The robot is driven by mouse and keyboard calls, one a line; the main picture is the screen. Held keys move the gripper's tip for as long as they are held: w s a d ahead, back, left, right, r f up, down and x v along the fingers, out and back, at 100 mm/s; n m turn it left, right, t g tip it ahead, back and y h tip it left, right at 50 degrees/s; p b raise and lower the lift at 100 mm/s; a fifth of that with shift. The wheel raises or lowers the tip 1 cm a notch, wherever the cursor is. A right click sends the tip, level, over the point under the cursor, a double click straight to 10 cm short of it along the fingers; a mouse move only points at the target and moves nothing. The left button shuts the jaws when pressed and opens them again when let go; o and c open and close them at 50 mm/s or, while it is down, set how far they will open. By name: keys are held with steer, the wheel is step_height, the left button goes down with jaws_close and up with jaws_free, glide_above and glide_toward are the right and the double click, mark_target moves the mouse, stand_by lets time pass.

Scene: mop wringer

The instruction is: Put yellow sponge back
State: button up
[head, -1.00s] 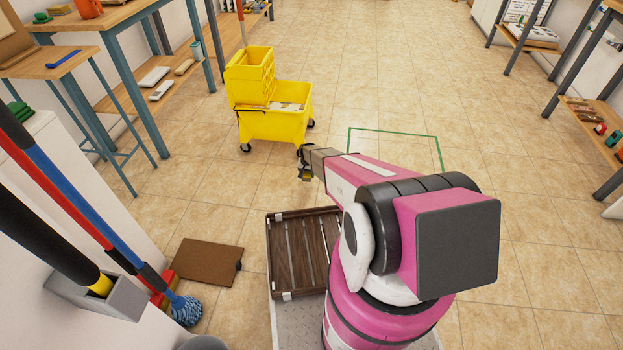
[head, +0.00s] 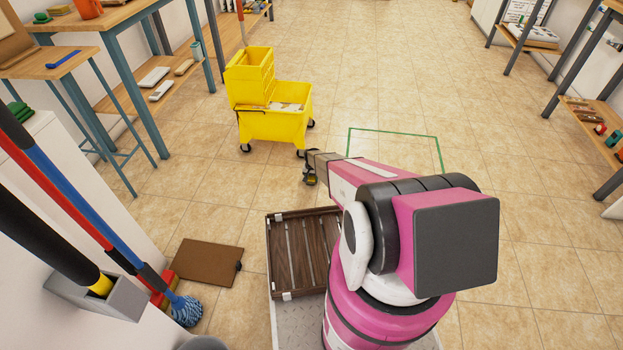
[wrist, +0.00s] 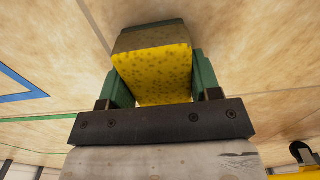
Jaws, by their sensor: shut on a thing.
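The yellow sponge (wrist: 153,75) has a speckled yellow face and a darker brownish layer along one side. In the wrist view it sits between the two green fingers of my gripper (wrist: 158,82), which is shut on it. In the head view my gripper (head: 310,172) hangs in front of the yellow mop bucket, above the tiled floor.
The yellow mop bucket (head: 275,125) stands on wheels beyond my gripper. A wooden slatted crate (head: 302,248) lies near my base. A brown board (head: 207,262) is on the floor at left. Benches with shelves line both sides. A green outline (head: 394,132) marks clear floor.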

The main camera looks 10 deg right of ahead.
steer(key=shift+f, duration=0.15)
steer(key=o, duration=1)
steer(key=shift+r, duration=0.65)
step_height(320, 180, up, 11)
steer(key=s+r+n, duration=0.1)
steer(key=s+r, duration=1.1)
steer(key=r, duration=0.2)
steer(key=s+r+n, duration=0.1)
steer(key=s+r, duration=1.1)
steer(key=r, duration=0.2)
steer(key=s+r+n, duration=0.1)
steer(key=s+r, duration=1.2)
steer(key=r, duration=0.1)
steer(key=shift+r+n, duration=0.2)
steer(key=shift+n, duration=0.1)
